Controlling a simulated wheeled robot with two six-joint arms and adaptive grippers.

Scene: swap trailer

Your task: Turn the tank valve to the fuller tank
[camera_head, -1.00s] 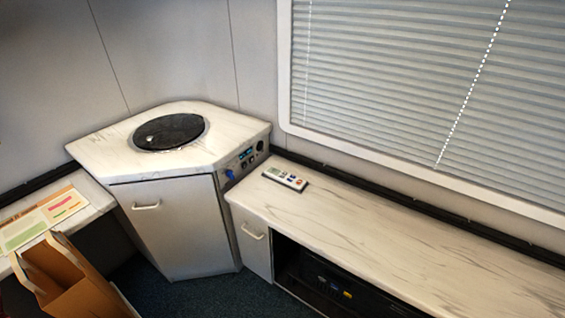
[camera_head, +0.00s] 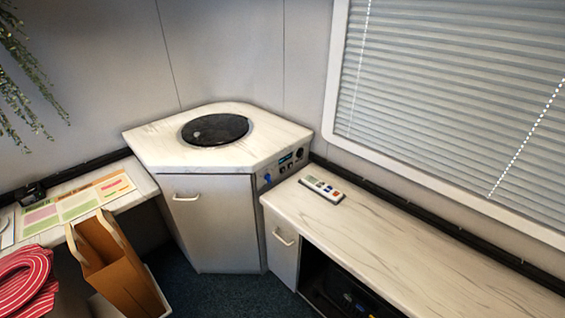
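A corner cabinet (camera_head: 212,225) with a marble-look top has a small control panel (camera_head: 284,166) on its right side face. The panel carries a blue knob or fitting (camera_head: 267,179), a small display and dark round parts. They are too small to tell whether any is the tank valve or to read a tank level. No tank shows. Neither of my grippers is in view.
A remote (camera_head: 322,190) lies on the long right counter (camera_head: 400,240), over an open dark compartment (camera_head: 335,285). A round black disc (camera_head: 215,129) is on the cabinet top. At left are a paper bag (camera_head: 112,262), red striped cloth (camera_head: 28,285), coloured sheets (camera_head: 75,205) and a hanging plant (camera_head: 22,75).

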